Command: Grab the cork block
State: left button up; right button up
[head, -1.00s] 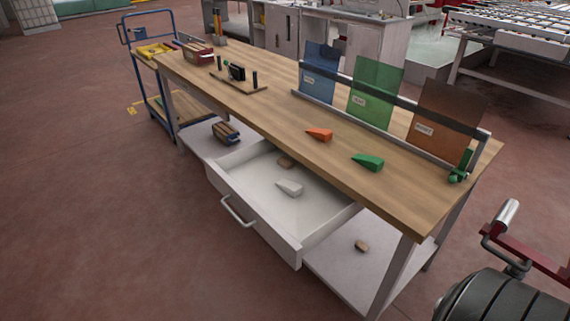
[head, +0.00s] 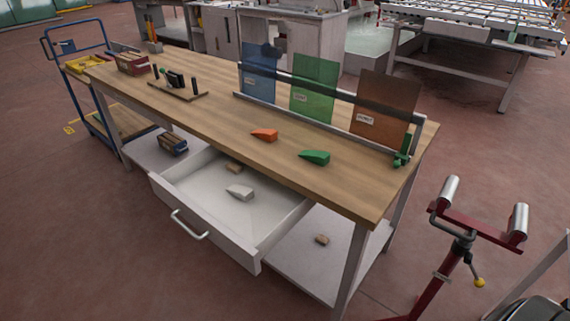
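A small tan block (head: 234,168) that looks like cork lies at the back of the open white drawer (head: 270,225), behind a pale grey wedge (head: 240,193). A second small tan-brown block (head: 321,239) lies on the lower shelf, right of the drawer. I cannot tell from here which of the two is cork. Neither of my grippers is in view.
The workbench (head: 215,113) carries an orange wedge (head: 264,134), a green wedge (head: 314,157) and a rack of coloured panels (head: 313,88). A red roller stand (head: 470,232) stands at the right. A blue cart (head: 92,110) stands at the left. The floor before the drawer is clear.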

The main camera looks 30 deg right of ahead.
aim_at(234, 167)
jog(key=i+j+z, duration=0.25)
jog(key=z, duration=0.2)
jog(key=i+j+z, duration=0.15)
jog(key=j+z, duration=0.3)
jog(key=i+j+z, duration=0.1)
jog(key=j+z, duration=0.35)
